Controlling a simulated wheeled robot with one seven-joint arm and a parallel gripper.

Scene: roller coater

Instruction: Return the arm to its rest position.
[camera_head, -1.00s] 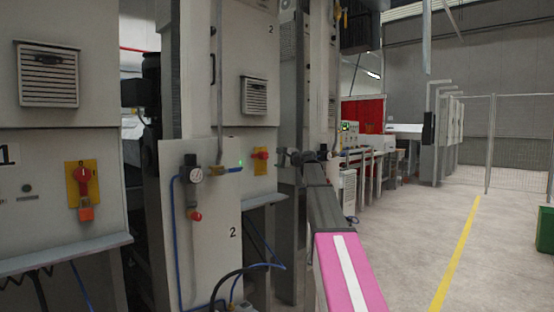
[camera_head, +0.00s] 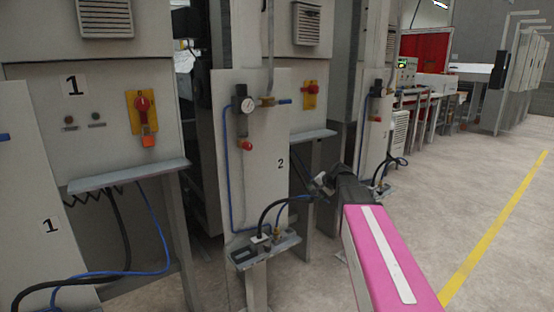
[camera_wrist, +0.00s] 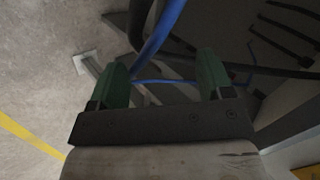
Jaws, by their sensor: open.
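My arm, pink with a white stripe, reaches forward at the lower right of the head view, and its dark end is beside the panel marked 2 (camera_head: 262,120). My gripper (camera_wrist: 162,72) shows in the wrist view as two green fingers, spread apart with nothing held between them. A blue hose (camera_wrist: 163,28) and dark cables pass beyond the fingertips; I cannot tell how near they are. In the head view the fingers are too small and dark to make out.
A small bracket with hoses (camera_head: 265,248) juts from the panel, left of my arm's end. Machine cabinets (camera_head: 95,120) with red switches (camera_head: 143,108) line the left. Open concrete floor (camera_head: 480,200) with a yellow line (camera_head: 495,229) lies to the right.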

